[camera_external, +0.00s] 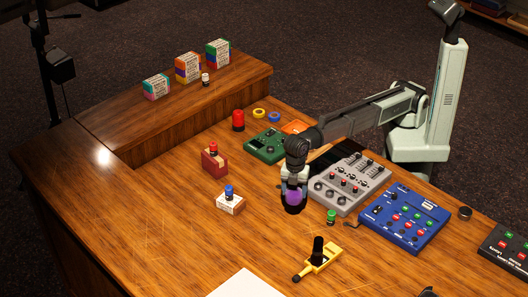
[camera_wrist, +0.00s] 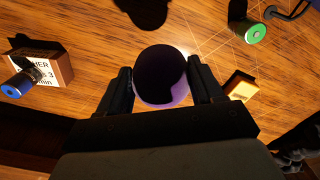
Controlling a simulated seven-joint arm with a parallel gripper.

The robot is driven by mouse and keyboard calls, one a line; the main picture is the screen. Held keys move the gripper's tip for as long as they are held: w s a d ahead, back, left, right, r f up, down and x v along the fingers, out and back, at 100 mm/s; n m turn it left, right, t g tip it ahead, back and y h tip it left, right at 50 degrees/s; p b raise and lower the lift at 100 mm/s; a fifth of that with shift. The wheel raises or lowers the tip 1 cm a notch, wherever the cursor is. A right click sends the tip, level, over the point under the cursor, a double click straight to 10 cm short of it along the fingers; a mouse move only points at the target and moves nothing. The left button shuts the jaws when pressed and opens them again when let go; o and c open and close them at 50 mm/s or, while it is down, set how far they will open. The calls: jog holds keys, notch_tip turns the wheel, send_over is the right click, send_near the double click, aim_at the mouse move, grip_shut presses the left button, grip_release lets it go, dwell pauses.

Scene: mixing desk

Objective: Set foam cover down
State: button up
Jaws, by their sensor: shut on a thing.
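The foam cover (camera_external: 293,197) is a rounded purple piece, dark where shaded. It sits between the fingers of my gripper (camera_external: 293,186), left of the grey mixer. In the wrist view the foam cover (camera_wrist: 162,75) is between the two black fingertips of my gripper (camera_wrist: 161,82), which is shut on it. A dark shadow lies on the desk near it. I cannot tell from these views whether its underside touches the desk.
A grey mixer (camera_external: 348,183) and a blue mixer (camera_external: 404,218) stand to the right. A green-topped cylinder (camera_external: 331,217) is close by on the right. A yellow device (camera_external: 322,260) lies in front. White (camera_external: 230,204) and red (camera_external: 214,162) blocks stand left. Bare wood lies between them.

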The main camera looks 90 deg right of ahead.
jog(key=w+d+m, duration=0.1)
jog(key=w+d, duration=0.6)
jog(key=d, duration=0.6)
jog(key=w+d, duration=0.8)
jog(key=d, duration=0.5)
jog(key=shift+w+d+m, duration=0.2)
jog(key=shift+d+m, duration=0.2)
jog(key=shift+f, duration=4.8)
jog(key=shift+f, duration=0.1)
jog(key=o, duration=1)
notch_tip(320, 180, up, 12)
